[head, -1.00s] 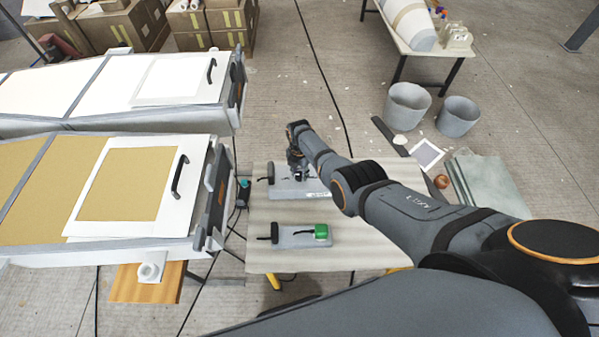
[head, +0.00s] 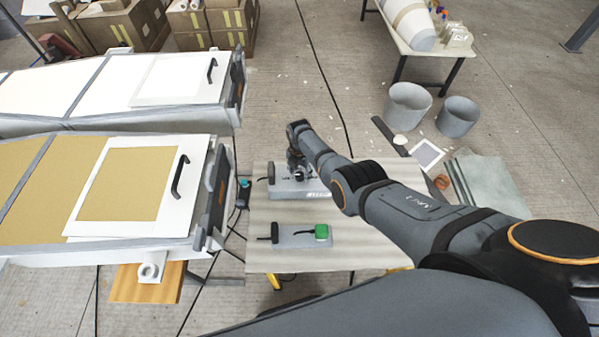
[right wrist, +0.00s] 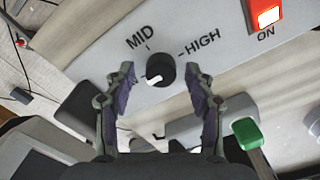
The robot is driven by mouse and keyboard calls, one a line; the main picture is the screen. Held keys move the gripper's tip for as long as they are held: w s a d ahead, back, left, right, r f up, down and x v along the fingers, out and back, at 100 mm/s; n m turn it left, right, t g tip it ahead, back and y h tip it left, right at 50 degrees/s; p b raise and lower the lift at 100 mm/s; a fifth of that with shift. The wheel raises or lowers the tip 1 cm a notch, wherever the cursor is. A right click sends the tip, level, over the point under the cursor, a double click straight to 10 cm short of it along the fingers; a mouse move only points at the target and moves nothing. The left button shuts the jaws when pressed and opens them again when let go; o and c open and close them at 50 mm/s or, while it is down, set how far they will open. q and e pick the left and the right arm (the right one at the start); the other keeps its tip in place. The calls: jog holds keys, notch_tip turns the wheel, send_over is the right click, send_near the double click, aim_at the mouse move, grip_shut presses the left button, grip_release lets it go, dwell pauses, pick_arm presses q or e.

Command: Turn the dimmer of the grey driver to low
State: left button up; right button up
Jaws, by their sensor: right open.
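The grey driver (head: 312,187) lies on the bench near its back edge, partly hidden by my right arm. Its dimmer, a black knob (right wrist: 160,70), shows in the right wrist view beside the printed words MID and HIGH. The knob's white pointer sits at its lower left, away from both words. No LOW label is visible. My right gripper (right wrist: 164,82) is open, with one finger on each side of the knob and gaps to it. In the head view the right gripper (head: 298,174) is over the driver. My left gripper is not in view.
A red switch (right wrist: 266,14) marked ON is near the knob. A second grey unit (head: 295,238) with a green part (head: 321,231) lies nearer on the bench (head: 350,258). White-framed mould panels stand left. Two grey buckets (head: 407,105) stand on the floor beyond.

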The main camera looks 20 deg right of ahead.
aim_at(300, 174)
notch_tip(300, 174, up, 12)
dwell(0.6)
dwell(0.4)
